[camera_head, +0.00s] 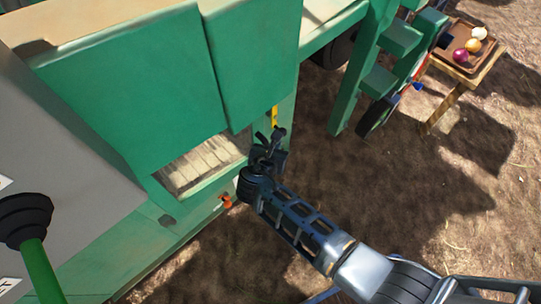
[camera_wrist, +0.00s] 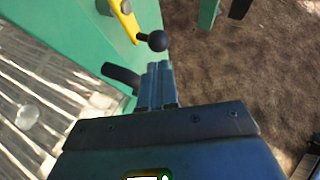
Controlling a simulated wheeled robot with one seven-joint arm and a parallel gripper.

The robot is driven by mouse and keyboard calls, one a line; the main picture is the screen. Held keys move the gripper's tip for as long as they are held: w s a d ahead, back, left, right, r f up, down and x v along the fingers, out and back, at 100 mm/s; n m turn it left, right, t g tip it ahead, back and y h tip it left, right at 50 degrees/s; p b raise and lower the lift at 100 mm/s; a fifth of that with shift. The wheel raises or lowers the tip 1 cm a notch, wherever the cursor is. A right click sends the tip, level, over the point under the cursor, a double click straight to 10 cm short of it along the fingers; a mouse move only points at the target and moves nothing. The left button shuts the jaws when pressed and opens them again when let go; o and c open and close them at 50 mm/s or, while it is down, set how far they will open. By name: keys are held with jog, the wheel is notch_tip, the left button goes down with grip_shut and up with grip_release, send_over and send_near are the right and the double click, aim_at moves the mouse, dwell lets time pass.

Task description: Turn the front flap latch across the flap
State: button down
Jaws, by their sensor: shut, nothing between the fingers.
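A yellow lever (camera_wrist: 125,20) with a black ball knob (camera_wrist: 157,41) sits on the green machine's edge in the wrist view; its yellow part (camera_head: 274,115) shows upright in the head view. I cannot tell for sure that it is the flap latch. My gripper (camera_wrist: 157,72) is shut and empty, its fingertips just below the ball knob in the wrist picture; contact is not clear. In the head view my gripper (camera_head: 268,140) is at the machine's front corner and hides part of it. A dark rounded peg (camera_wrist: 121,77) is left of the fingers.
Green panels (camera_head: 130,85) stand above a slatted opening (camera_head: 205,165). A small orange part (camera_head: 226,201) is on the frame below. A green post with steps (camera_head: 380,80) and a table with a tray of onions (camera_head: 468,45) are at the right. Bare ground (camera_head: 430,190) is clear.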

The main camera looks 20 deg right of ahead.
jog(key=shift+w+d+f+b, duration=0.2)
jog(key=shift+w+d, duration=0.3)
jog(key=shift+w, duration=0.05)
jog(key=shift+w+d+f+b, duration=0.15)
jog(key=shift+w+d+f, duration=0.05)
jog(key=shift+w+d, duration=0.3)
jog(key=shift+d+f+n+t+h+b, duration=0.3)
jog(key=shift+h+b, duration=0.4)
jog(key=shift+b, duration=0.6)
jog(key=d+t+h+b, duration=0.1)
jog(key=b, duration=0.1)
jog(key=d+f+n+t+h+b, duration=0.1)
jog(key=h+b, duration=0.1)
jog(key=b, duration=0.1)
jog(key=shift+w+f, duration=0.15)
jog(key=shift+w, duration=0.25)
jog(key=shift+w+d, duration=0.1)
jog(key=shift+d, duration=0.1)
jog(key=shift+f, duration=0.1)
jog(key=s+a+f+p, duration=0.1)
jog(key=s+a+f, duration=0.1)
jog(key=s+a, duration=0.7)
jog(key=shift+s+a+f+p, duration=0.25)
jog(key=shift+a+p, duration=0.05)
jog(key=shift+a, duration=0.15)
